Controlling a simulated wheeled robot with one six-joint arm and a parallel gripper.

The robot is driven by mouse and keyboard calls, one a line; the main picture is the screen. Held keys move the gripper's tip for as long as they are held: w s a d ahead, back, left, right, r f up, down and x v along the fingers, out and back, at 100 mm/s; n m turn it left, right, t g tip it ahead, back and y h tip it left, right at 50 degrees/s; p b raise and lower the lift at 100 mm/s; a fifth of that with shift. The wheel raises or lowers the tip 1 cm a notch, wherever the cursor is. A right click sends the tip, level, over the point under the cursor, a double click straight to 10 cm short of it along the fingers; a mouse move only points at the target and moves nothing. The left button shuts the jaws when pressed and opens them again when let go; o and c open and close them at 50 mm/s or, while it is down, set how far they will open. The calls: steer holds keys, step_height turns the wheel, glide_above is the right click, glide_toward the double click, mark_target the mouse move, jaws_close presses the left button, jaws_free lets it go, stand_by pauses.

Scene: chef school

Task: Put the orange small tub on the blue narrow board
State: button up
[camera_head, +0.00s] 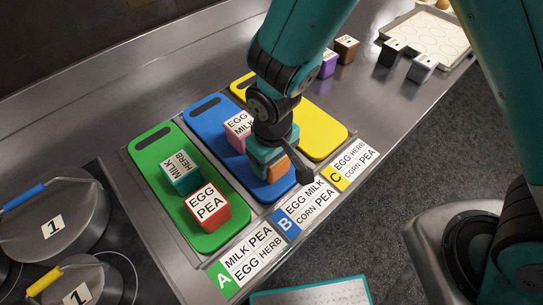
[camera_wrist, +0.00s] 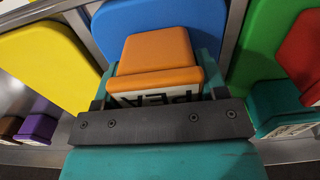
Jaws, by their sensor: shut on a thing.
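The orange tub (camera_head: 279,167) is between the fingers of my gripper (camera_head: 268,160), at the front part of the blue narrow board (camera_head: 205,114). Much of the tub is hidden by the gripper. In the wrist view the orange tub (camera_wrist: 158,52) is between the fingers of my gripper (camera_wrist: 160,80), with part of a PEA label showing. The blue board (camera_wrist: 165,14) shows behind it. I cannot tell whether the tub touches the board. A pink tub (camera_head: 238,128) labelled EGG MILK stands farther back on the same board.
The green board (camera_head: 160,150) on the left bears a teal tub (camera_head: 180,170) and a red tub (camera_head: 208,206). The yellow board (camera_head: 322,138) on the right looks bare where visible. Lidded pots (camera_head: 52,225) stand at far left. Several small tubs and a tray (camera_head: 430,42) are at back right.

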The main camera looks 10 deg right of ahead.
steer(key=shift+f, duration=0.15)
steer(key=o, duration=1)
steer(key=shift+o, duration=0.2)
step_height(320, 180, up, 12)
steer(key=shift+s+r+b, duration=0.1)
steer(key=shift+r+b, duration=0.15)
steer(key=shift+b, duration=0.75)
steer(key=s+d+r+y, duration=0.4)
steer(key=s+d+r, duration=0.5)
steer(key=s+r, duration=0.1)
steer(key=shift+s+d+r, duration=0.15)
steer(key=shift+d+r, duration=0.15)
